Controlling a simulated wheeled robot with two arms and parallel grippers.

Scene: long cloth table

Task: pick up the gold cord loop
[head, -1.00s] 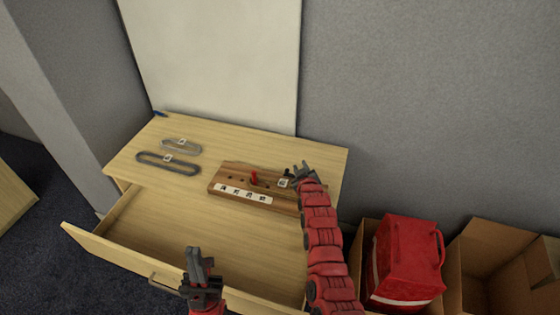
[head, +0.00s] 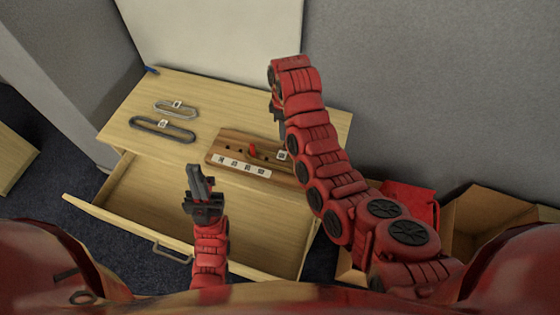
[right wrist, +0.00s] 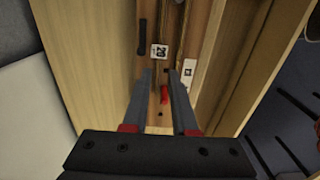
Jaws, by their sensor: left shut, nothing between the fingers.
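A pale greyish loop with a white tag (head: 163,111) lies on the back left of the wooden tabletop. A dark grey loop (head: 150,127) with a tag lies just in front of it. My left gripper (head: 197,168) is shut and empty above the open drawer, apart from both loops. My right gripper (head: 278,112) is largely hidden by its own arm in the head view, above the tabletop. In the right wrist view its fingers (right wrist: 161,72) are apart, with nothing held, over the wooden board.
The wooden board (head: 219,148) carries a red peg (head: 252,148), a dark peg and labels. The front drawer (head: 105,214) stands open and its visible floor is bare. Cardboard boxes (head: 481,208) and a red bag (head: 412,200) are at the right. A pale panel (head: 215,40) stands behind.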

